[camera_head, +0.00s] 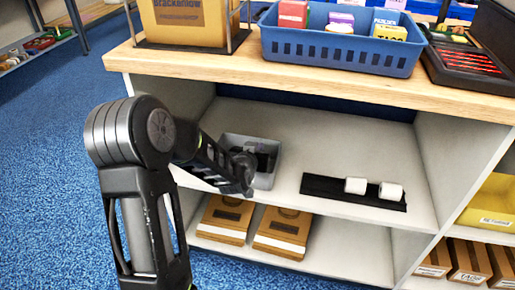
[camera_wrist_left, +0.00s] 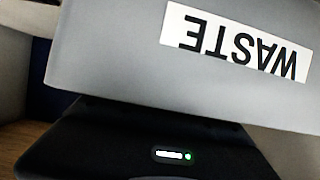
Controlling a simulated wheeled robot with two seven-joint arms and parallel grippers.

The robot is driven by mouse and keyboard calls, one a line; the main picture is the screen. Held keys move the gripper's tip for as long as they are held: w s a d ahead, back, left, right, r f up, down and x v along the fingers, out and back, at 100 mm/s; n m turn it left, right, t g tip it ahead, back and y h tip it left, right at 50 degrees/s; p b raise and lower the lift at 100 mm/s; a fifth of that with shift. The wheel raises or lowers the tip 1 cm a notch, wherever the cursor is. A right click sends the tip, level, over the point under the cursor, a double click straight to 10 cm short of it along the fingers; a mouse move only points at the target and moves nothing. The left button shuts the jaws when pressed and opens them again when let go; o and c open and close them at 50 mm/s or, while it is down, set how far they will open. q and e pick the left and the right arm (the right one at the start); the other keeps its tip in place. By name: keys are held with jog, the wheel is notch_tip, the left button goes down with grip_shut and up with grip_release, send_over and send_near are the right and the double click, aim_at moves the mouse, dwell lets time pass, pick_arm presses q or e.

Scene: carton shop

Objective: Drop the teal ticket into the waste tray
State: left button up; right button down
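The waste tray (camera_head: 268,179) is a small grey bin on the middle shelf under the wooden counter. In the left wrist view its grey wall (camera_wrist_left: 110,60) fills the upper part, with an upside-down WASTE label. My left gripper (camera_head: 245,172) is at the tray, overlapping its front left part in the head view. The black gripper body with a small green light shows in the wrist view, but its fingertips are hidden there. I cannot tell whether it is open or shut. I see no teal ticket in either view. My right gripper is out of view.
A black mat (camera_head: 335,193) with two white rolls (camera_head: 390,191) lies right of the tray. Brown cartons (camera_head: 283,229) stand on the shelf below. The wooden counter edge (camera_head: 300,75) overhangs the shelf and carries a blue basket (camera_head: 340,50).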

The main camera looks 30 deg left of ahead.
pick_arm(q)
jog(key=o, duration=0.4)
jog(key=shift+c, duration=0.2)
jog(key=shift+r, duration=0.1)
